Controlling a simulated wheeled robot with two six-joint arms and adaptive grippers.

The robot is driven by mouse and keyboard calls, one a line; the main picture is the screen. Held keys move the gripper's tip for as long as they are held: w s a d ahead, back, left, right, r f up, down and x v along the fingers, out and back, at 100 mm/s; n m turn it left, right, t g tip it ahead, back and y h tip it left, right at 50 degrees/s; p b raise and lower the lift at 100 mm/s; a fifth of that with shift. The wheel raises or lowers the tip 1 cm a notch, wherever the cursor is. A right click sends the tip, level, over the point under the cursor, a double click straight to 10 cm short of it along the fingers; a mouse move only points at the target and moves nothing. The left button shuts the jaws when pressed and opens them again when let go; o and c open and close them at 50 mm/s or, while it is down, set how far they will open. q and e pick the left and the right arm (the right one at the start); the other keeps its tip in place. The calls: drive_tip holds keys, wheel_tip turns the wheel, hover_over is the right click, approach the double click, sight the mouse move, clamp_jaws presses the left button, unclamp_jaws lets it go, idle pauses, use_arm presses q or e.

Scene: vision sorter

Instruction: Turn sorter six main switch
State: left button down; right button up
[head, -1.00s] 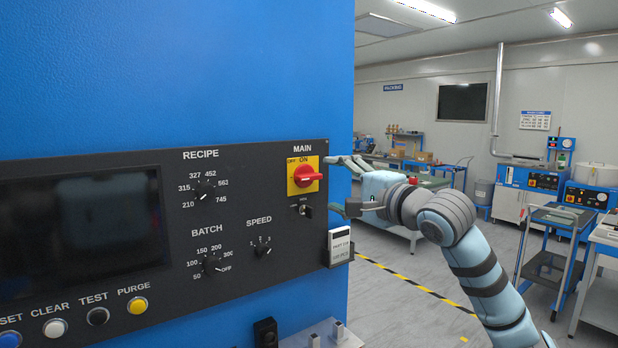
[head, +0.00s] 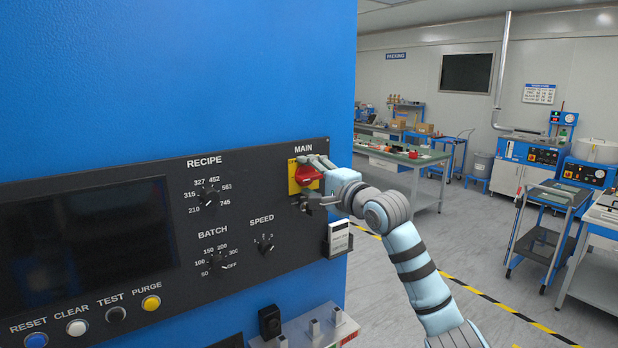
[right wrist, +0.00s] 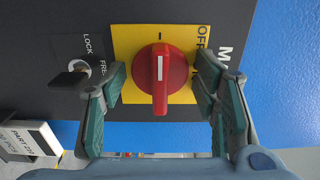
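The main switch is a red rotary knob (head: 307,176) on a yellow plate (head: 292,186) under the word MAIN, at the right end of the black panel. In the right wrist view the knob (right wrist: 176,72) has a white line, and its handle points toward the gripper's palm, lengthwise between the fingers. My right gripper (head: 310,181) is open around the knob, one finger above and one below. In the right wrist view the right gripper (right wrist: 159,72) shows a gap on each side of the knob. The ON label is hidden in that view. My left gripper is not in view.
A black key (right wrist: 72,79) between LOCK and FREE sits close to one finger. A card holder (head: 338,238) hangs below at the panel's edge. Recipe (head: 209,196), batch (head: 217,263) and speed dials are to the left. Open floor lies to the right.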

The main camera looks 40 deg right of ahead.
drive_tip(key=shift+s, duration=0.1)
drive_tip(key=c, duration=0.6)
drive_tip(key=m+b, duration=0.1)
drive_tip(key=m, duration=0.5)
drive_tip(key=shift+m+b, duration=0.3)
drive_tip(key=shift+b, duration=0.05)
drive_tip(key=shift+m, duration=1.1)
drive_tip(key=shift+r+m, duration=0.15)
drive_tip(key=shift+m, duration=0.65)
drive_tip(key=o, duration=1)
drive_tip(key=shift+o, duration=0.7)
drive_tip(key=shift+b, duration=0.3)
